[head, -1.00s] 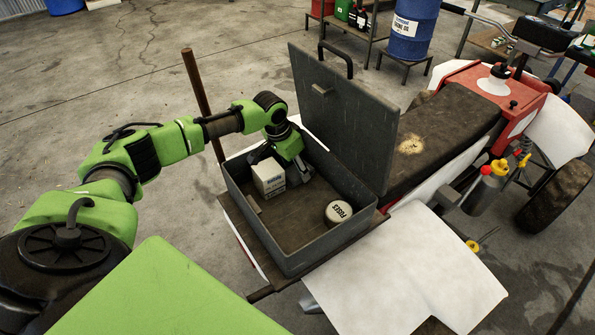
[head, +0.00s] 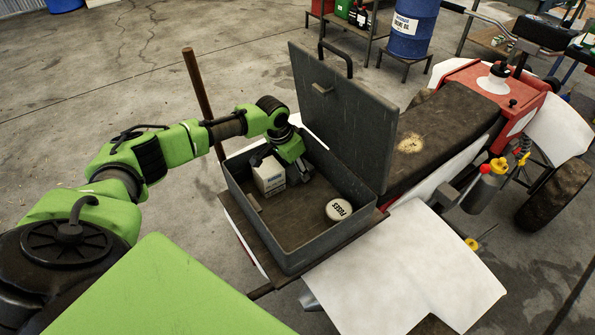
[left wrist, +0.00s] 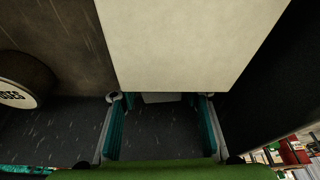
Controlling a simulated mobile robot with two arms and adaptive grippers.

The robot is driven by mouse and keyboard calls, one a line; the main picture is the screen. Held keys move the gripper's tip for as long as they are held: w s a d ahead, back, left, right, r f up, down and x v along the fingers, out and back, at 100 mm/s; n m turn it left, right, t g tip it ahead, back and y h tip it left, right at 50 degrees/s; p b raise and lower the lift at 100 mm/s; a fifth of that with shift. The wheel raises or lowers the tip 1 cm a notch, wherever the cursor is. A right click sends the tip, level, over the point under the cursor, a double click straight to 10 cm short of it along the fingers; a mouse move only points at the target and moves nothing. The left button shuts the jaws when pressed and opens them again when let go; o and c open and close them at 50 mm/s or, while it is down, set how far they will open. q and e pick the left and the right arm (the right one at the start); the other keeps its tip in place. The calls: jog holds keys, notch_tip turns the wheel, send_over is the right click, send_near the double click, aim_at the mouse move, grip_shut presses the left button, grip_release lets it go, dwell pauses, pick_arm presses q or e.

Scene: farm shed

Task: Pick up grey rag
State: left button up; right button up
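My left gripper (head: 284,168) reaches down into the open grey toolbox (head: 302,262), at its back left, close behind a small white box. In the left wrist view its two fingers (left wrist: 161,112) are spread apart, with the pale side of the box (left wrist: 190,45) just beyond them. A small pale grey patch (left wrist: 162,98) shows between the fingertips; I cannot tell what it is. I cannot make out a grey rag in either view. My right gripper is out of view.
A red vehicle (head: 468,78) is at right, a blue drum (head: 412,28) at the back.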

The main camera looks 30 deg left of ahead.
aim_at(297, 170)
pick_arm(q)
jog(key=shift+f, duration=0.15)
jog(key=shift+b, duration=0.3)
jog(key=shift+s+d+r, duration=0.1)
jog(key=shift+r, duration=0.3)
notch_tip(297, 170, up, 11)
jog(key=b, duration=0.2)
jog(key=s+d+b, duration=0.2)
jog(key=s+d, duration=1)
jog(key=d, duration=0.3)
jog(key=shift+s, duration=0.25)
jog(key=shift+d+r, duration=0.1)
jog(key=shift+r, duration=0.1)
